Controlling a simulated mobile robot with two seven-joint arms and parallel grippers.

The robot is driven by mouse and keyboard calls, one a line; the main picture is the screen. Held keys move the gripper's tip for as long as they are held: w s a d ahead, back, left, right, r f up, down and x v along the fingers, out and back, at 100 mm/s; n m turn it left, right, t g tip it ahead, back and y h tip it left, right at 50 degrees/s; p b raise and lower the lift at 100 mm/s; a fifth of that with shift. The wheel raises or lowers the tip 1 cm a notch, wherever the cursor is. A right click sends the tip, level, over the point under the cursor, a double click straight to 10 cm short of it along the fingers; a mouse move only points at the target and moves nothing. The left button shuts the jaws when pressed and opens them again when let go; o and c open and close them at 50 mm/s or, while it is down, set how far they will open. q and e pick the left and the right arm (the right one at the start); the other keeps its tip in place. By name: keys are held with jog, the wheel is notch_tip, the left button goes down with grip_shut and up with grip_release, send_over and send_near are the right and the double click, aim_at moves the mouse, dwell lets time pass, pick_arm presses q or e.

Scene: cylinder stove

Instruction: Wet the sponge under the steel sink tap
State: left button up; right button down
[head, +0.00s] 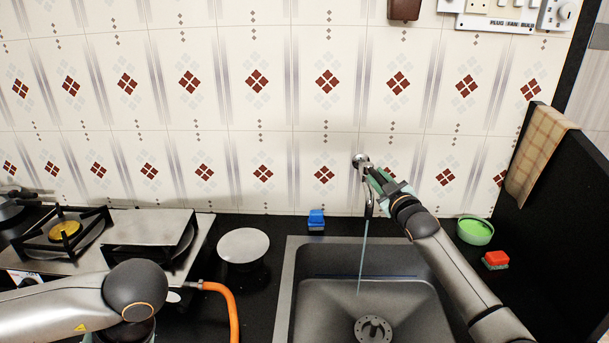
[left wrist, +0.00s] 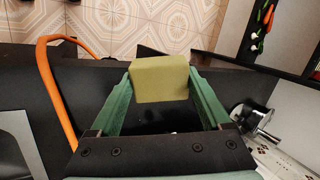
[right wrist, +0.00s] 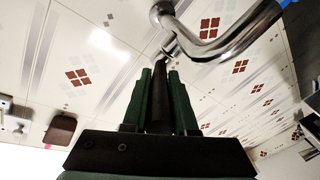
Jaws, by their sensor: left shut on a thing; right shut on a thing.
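The steel tap (head: 362,165) is on the tiled wall above the sink (head: 290,290). A thin water stream (head: 362,258) falls from its spout into the basin. My right gripper (head: 380,182) is shut on the tap's lever (right wrist: 168,45); the curved spout (right wrist: 225,45) passes beside its fingertips in the right wrist view. My left gripper (left wrist: 160,85) is shut on a yellow sponge (left wrist: 160,80), held between its green fingers. In the head view that sponge is hidden, and my left arm is at the lower left over the stove side, away from the water.
A blue sponge (head: 316,219) lies behind the sink. A green bowl (head: 475,231) and a red-and-green sponge (head: 496,260) are right of it.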

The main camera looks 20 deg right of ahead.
jog(key=c, duration=0.8)
grip_release()
jog(key=shift+a, duration=0.15)
jog(key=shift+o, duration=0.5)
jog(key=s, duration=1.2)
jog(key=shift+a, duration=0.25)
